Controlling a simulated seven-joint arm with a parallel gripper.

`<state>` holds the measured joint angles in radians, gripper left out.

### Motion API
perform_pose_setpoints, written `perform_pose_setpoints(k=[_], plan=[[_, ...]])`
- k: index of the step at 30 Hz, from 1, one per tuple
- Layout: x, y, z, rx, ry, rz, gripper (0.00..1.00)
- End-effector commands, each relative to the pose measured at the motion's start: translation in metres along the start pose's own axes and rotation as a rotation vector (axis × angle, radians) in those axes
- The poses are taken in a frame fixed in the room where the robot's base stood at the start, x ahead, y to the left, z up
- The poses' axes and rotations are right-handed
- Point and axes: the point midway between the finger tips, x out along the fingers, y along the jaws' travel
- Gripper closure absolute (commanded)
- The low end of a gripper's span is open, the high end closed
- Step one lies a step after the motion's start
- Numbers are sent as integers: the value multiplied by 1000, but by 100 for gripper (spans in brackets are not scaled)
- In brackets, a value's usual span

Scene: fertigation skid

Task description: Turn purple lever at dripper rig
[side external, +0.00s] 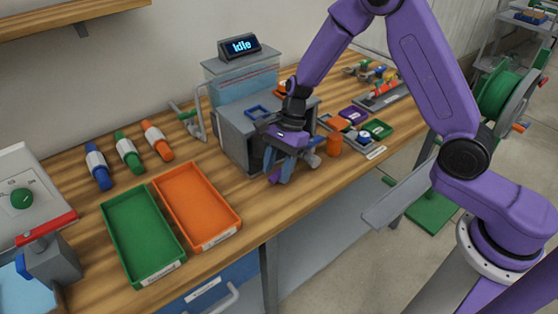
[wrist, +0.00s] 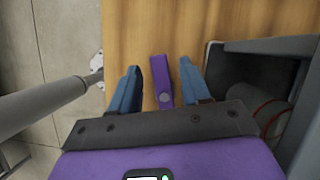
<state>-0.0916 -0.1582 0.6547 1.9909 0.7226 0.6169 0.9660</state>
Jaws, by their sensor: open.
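The purple lever (wrist: 161,78) lies between my gripper's two blue fingers in the wrist view, with a round grey pivot at its near end. A gap shows on each side of it. My gripper (wrist: 158,76) is open. In the side view, my gripper (side external: 280,168) points down at the front of a grey box unit (side external: 233,142), which looks like the dripper rig. It has a clear tank on top and a display (side external: 239,46) reading "Idle". A little purple shows by the fingertips there; the fingers mostly hide the lever.
An orange cylinder (side external: 334,144) stands just right of my gripper. Green (side external: 143,278) and orange (side external: 235,224) trays lie at the front left, with several banded cylinders behind. Bench top is free between the orange tray and my gripper.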

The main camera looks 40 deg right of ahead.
Motion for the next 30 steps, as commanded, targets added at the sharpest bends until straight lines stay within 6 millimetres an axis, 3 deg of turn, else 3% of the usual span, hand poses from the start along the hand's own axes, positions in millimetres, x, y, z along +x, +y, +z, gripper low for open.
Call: perform_pose_setpoints(k=[8,21,30], plan=[[-29,-1,0,-1,0,-5,53],[-122,-1,0,-1,2,-7,53],[-166,0,0,0,1,-2,53]])
